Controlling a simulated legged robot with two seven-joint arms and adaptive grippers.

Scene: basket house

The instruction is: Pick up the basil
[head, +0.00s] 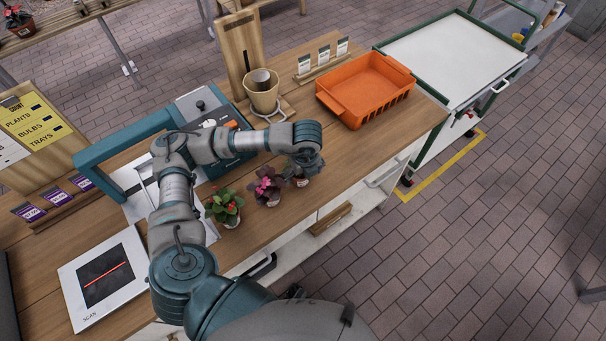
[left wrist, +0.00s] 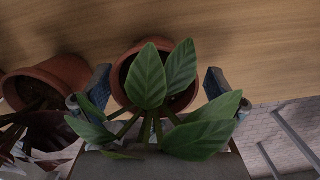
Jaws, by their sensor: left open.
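A green leafy plant, which looks like the basil (left wrist: 150,75), stands in a terracotta pot (left wrist: 180,103) on the wooden counter. In the left wrist view it lies between the two fingers of my left gripper (left wrist: 153,86), which are apart on either side of it. In the head view my left gripper (head: 302,168) points down over this plant at the counter's front edge and hides most of it. I cannot tell whether the fingers touch the pot. My right gripper is not in view.
A purple-leaved plant (head: 267,187) stands close to the left, with a red-flowered plant (head: 225,207) beyond it. An orange crate (head: 343,105) and a tan pot (head: 262,98) stand farther back. A scan pad (head: 105,275) lies at the left. Counter right of the gripper is clear.

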